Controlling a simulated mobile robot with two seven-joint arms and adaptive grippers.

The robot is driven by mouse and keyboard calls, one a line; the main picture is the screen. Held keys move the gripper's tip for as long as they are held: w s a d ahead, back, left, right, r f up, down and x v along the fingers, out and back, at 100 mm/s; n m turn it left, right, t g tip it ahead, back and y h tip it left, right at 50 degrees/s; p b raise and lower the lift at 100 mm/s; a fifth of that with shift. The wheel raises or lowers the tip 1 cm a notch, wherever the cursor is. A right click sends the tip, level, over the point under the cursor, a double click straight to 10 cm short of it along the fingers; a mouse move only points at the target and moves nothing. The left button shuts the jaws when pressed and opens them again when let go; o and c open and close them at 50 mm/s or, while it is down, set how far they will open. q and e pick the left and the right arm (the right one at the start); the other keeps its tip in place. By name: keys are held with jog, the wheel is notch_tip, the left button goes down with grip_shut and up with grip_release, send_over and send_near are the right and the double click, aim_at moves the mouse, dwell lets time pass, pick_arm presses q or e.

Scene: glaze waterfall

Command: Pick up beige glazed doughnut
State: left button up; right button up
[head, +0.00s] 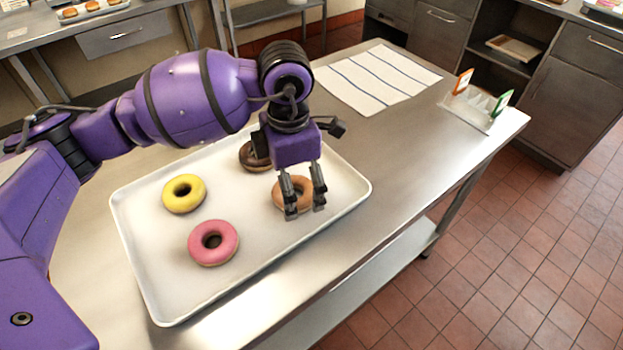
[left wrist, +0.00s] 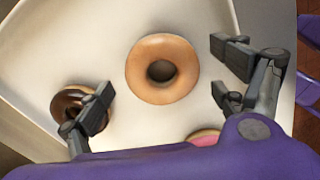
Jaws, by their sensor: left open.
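The beige glazed doughnut (head: 280,197) lies flat at the right end of the white tray (head: 335,205). In the left wrist view the beige doughnut (left wrist: 140,70) shows whole, with bare tray around it. My left gripper (head: 304,212) is open and empty, and hangs over the beige doughnut, hiding part of it in the head view. In the left wrist view its fingers (left wrist: 165,95) are spread to both sides, and I see no contact with the doughnut. My right gripper does not show.
A chocolate doughnut (head: 250,158), a yellow doughnut (head: 184,194) and a pink doughnut (head: 213,243) share the tray. The tray stands on a steel table (head: 400,150). A striped cloth (head: 375,78) and a small rack with signs (head: 473,106) lie farther back.

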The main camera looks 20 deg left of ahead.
pick_arm(q)
jog(key=shift+f, duration=0.6)
jog(key=c, duration=1.2)
jog(key=shift+r, duration=0.15)
jog(key=shift+c, duration=0.2)
